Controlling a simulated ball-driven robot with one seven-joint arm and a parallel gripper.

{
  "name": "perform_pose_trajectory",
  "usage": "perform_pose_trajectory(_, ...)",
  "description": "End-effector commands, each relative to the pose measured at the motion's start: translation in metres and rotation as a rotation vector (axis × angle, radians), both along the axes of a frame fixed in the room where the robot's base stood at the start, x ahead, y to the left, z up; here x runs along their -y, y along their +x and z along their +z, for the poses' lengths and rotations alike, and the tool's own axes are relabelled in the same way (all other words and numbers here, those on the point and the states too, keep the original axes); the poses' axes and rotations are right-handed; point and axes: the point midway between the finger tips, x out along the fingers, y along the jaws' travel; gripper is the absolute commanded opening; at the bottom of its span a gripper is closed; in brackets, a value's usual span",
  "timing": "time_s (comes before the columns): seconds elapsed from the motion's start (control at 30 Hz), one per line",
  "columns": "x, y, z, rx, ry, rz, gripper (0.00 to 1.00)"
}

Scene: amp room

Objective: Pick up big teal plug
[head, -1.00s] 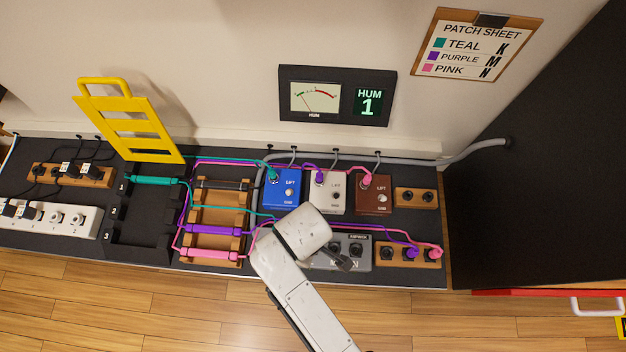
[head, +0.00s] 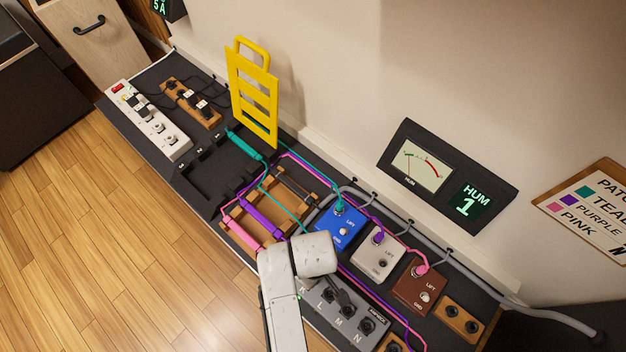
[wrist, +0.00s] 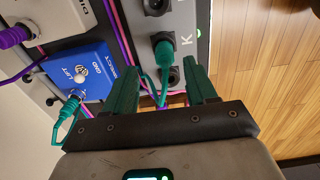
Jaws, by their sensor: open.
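A teal plug (wrist: 165,58) sits in the jack marked K on the grey box, seen in the wrist view with its teal cable looping back. My gripper (wrist: 160,68) is open; its dark green fingers point toward the box, one on each side of the plug in the picture. I cannot tell whether they touch it. In the head view my gripper (head: 340,288) is mostly behind the wrist and hangs over the grey box (head: 350,318); the K plug is hidden there. A larger teal barrel connector (head: 243,145) lies by the black tray, and a smaller teal plug (head: 339,208) is in the blue pedal.
The blue (head: 335,232), white (head: 378,260) and brown pedals (head: 419,287) stand behind my gripper. Purple (head: 262,218) and pink connectors (head: 243,235) lie on the wooden rack. Several cables run close to the grey box. A yellow rack (head: 253,95) stands upright at the back.

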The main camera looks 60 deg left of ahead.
Motion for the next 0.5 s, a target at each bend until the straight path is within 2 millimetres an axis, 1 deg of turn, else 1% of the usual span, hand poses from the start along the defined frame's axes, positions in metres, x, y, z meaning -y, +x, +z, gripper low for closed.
perform_pose_trajectory(0.03,0.001,-0.002,-0.01,-0.001,-0.001,0.002,0.56)
perform_pose_trajectory(0.17,0.001,-0.006,-0.028,-0.001,-0.002,0.003,0.56)
perform_pose_trajectory(0.3,0.001,-0.006,-0.044,-0.001,-0.002,0.001,0.56)
perform_pose_trajectory(0.5,0.001,-0.005,-0.044,0.0,0.0,-0.001,0.56)
